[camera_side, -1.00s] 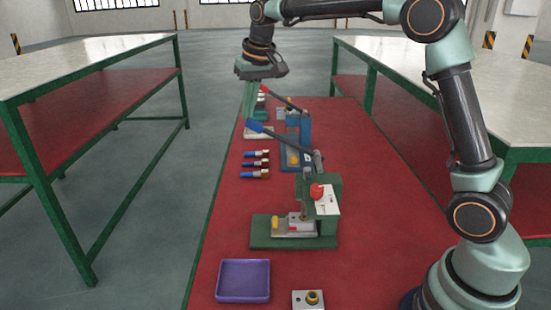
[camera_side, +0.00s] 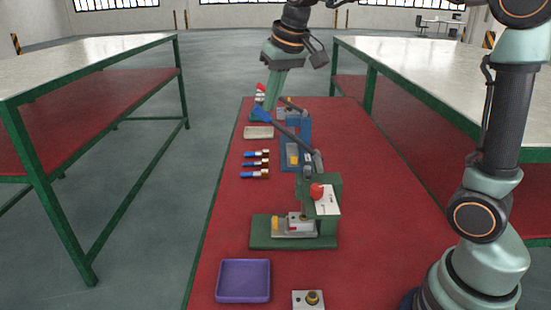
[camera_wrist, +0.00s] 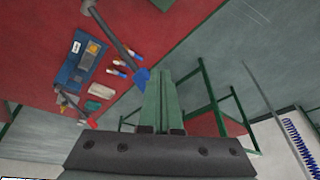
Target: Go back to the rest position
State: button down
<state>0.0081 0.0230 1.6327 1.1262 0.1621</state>
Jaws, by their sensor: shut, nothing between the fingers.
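My gripper (camera_side: 270,100) is in the far part of the side view, pointing down, with its green fingers together and nothing between them. It appears raised above the far end of the red work table, near the blue and red lever ends; the exact height is hard to tell. In the wrist view my gripper's fingers (camera_wrist: 158,88) are closed side by side. A blue lever handle end (camera_wrist: 141,76) shows right beside them; I cannot tell whether they touch.
The red table (camera_side: 390,200) holds a green press (camera_side: 325,230), a blue lever press (camera_side: 290,165), several blue-and-white cartridges (camera_side: 255,164), a beige block (camera_side: 258,132), a purple tray (camera_side: 243,281) and a white block with a brass fitting (camera_side: 309,300). Side tables stand left and right.

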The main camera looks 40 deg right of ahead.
jog(key=s+f+n, duration=0.1)
jog(key=s+f, duration=0.2)
jog(key=s, duration=0.5)
jog(key=s+f+n+t, duration=0.1)
jog(key=s+f, duration=0.3)
jog(key=s, duration=0.4)
jog(key=shift+s+a, duration=0.2)
